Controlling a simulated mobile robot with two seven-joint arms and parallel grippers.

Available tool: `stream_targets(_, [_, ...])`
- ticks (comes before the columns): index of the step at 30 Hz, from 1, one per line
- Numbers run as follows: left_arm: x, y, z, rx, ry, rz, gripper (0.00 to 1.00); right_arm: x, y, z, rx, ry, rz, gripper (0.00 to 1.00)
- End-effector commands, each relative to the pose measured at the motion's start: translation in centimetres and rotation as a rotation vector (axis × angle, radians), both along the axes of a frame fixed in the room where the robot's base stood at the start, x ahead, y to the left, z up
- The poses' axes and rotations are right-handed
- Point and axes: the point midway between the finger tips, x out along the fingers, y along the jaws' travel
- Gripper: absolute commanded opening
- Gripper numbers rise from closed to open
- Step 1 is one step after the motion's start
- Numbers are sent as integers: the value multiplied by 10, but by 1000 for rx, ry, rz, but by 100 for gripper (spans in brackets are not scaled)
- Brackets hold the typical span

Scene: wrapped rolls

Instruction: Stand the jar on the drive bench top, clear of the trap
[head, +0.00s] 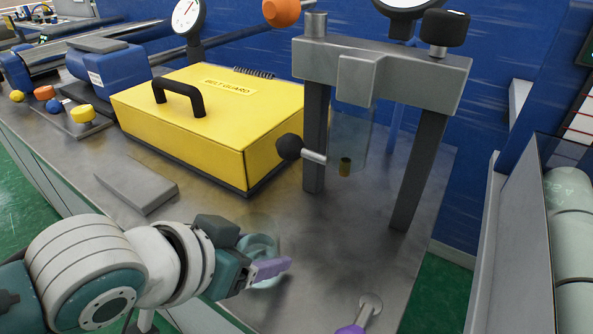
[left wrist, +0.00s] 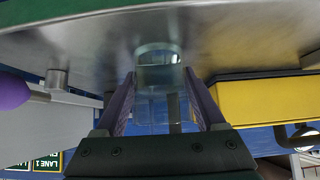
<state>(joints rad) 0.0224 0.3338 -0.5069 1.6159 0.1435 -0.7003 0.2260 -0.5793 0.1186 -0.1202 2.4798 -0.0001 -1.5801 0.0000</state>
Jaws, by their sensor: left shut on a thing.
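The clear glass jar (head: 258,247) is between the fingers of my left gripper (head: 268,268), over the front part of the grey metal drive bench top (head: 300,240). The gripper is shut on it and partly hides it. In the left wrist view the jar (left wrist: 158,80) sits between the two purple fingers (left wrist: 160,108), with its rounded end toward the bench metal. I cannot tell whether the jar touches the bench. No part is plainly marked as the trap. My right gripper is not in view.
A yellow belt guard (head: 215,110) stands behind the gripper. A grey frame (head: 385,75) with a clear panel and a black-knobbed lever (head: 290,148) stands right of it. A purple-knobbed lever (head: 368,308) is near the front right. Bare metal lies between them.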

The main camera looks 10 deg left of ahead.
Motion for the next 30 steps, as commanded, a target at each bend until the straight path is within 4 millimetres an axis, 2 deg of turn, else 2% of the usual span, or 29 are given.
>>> stream_targets(5, [0,0,-3,0,0,0,11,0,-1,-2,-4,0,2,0])
stream_targets(6, [0,0,-2,0,0,0,75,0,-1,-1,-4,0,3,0])
stream_targets(12, [0,0,-2,0,0,0,98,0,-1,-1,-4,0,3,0])
stream_targets(13, [0,0,-2,0,0,0,100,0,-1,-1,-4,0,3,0])
stream_targets(22, [0,0,3,0,-1,0,100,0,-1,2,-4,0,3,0])
stream_targets(26, [-12,5,15,1,1,-1,100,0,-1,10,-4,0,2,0])
stream_targets(30, [-32,12,37,3,1,-1,100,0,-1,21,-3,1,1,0])
